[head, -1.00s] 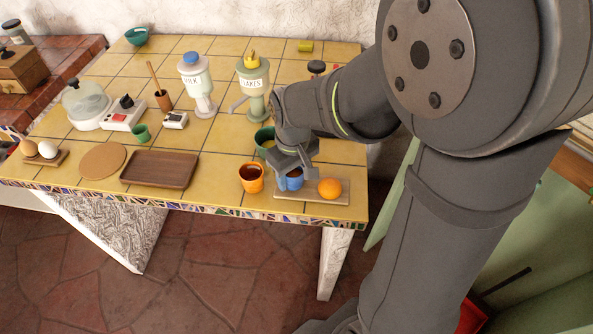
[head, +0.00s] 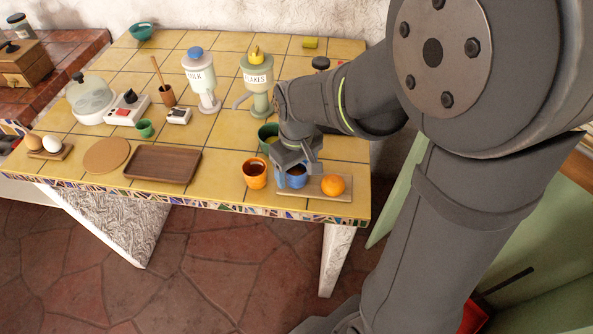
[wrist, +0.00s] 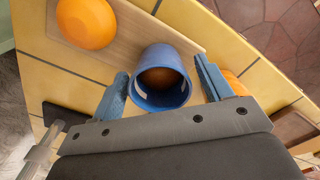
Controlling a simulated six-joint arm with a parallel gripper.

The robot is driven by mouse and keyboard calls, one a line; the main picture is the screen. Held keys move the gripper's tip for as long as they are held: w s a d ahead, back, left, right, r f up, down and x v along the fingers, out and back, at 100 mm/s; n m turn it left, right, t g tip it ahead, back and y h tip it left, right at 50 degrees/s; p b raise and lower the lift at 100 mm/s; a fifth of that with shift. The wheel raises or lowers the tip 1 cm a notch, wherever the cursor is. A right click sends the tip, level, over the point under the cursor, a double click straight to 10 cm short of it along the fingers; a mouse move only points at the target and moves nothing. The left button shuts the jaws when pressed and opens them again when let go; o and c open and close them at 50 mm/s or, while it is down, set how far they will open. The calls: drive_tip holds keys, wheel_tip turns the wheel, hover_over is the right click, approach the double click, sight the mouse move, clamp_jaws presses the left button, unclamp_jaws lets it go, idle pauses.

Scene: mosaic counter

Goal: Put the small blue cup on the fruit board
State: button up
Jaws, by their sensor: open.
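The small blue cup (head: 296,181) stands on the left part of the wooden fruit board (head: 314,192), left of an orange (head: 333,184). In the wrist view the cup (wrist: 162,72) is upright, seen from above, with something brown inside. My gripper (wrist: 161,88) is open, with one finger on each side of the cup. Small gaps show between the fingers and the cup walls. In the head view my gripper (head: 295,168) is low over the cup and hides part of it. The board also shows in the wrist view (wrist: 135,28).
An orange cup (head: 255,174) stands just left of the board, and a green cup (head: 267,132) stands behind my gripper. A brown tray (head: 162,164) lies farther left. The counter's front edge is close to the board.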

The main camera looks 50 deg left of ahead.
wheel_tip(320, 180, up, 11)
idle(0.3)
wheel_tip(320, 180, down, 12)
drive_tip(key=shift+r, duration=1.7)
